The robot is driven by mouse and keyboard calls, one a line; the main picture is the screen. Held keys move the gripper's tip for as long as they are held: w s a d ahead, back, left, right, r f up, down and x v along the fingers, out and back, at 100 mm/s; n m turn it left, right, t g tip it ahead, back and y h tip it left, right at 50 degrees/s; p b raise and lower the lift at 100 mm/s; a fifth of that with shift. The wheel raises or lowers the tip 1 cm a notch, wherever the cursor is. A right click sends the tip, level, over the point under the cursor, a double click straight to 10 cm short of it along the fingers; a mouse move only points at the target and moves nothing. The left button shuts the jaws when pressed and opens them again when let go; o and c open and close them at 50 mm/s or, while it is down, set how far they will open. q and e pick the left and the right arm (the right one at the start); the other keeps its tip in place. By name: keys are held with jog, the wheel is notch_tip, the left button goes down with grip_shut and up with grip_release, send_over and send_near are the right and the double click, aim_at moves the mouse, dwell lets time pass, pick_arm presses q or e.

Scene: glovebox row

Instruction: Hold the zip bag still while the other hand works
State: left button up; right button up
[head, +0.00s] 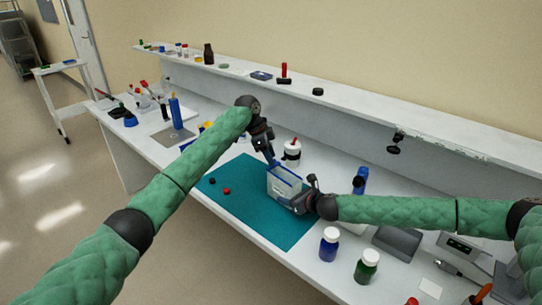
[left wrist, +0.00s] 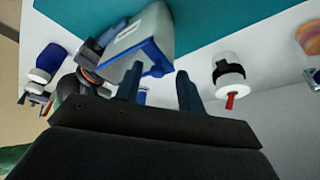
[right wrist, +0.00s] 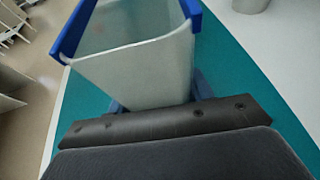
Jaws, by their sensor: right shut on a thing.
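The zip bag (head: 284,188) is a translucent, box-shaped pouch with a blue rim, standing on the teal mat (head: 240,205). In the right wrist view the bag (right wrist: 140,65) shows its open top and blue edges. My right gripper (head: 299,203) is shut on the bag's lower right side; its fingertips are mostly hidden by the bag. My left gripper (head: 273,162) is just above the bag's blue rim. In the left wrist view its two fingers (left wrist: 158,80) are apart with nothing between them, and the bag (left wrist: 140,45) lies close beyond the left-hand finger.
A white jar with a black band and red tip (head: 292,152) stands behind the bag. Blue (head: 329,245) and green (head: 367,266) white-capped bottles stand at the front right. Two small caps, one red (head: 227,191), lie on the mat, whose left part is otherwise clear.

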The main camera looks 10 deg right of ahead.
pick_arm(q)
jog(key=v, duration=1.2)
jog(key=shift+f, duration=0.1)
pick_arm(e)
jog(key=o, duration=1.6)
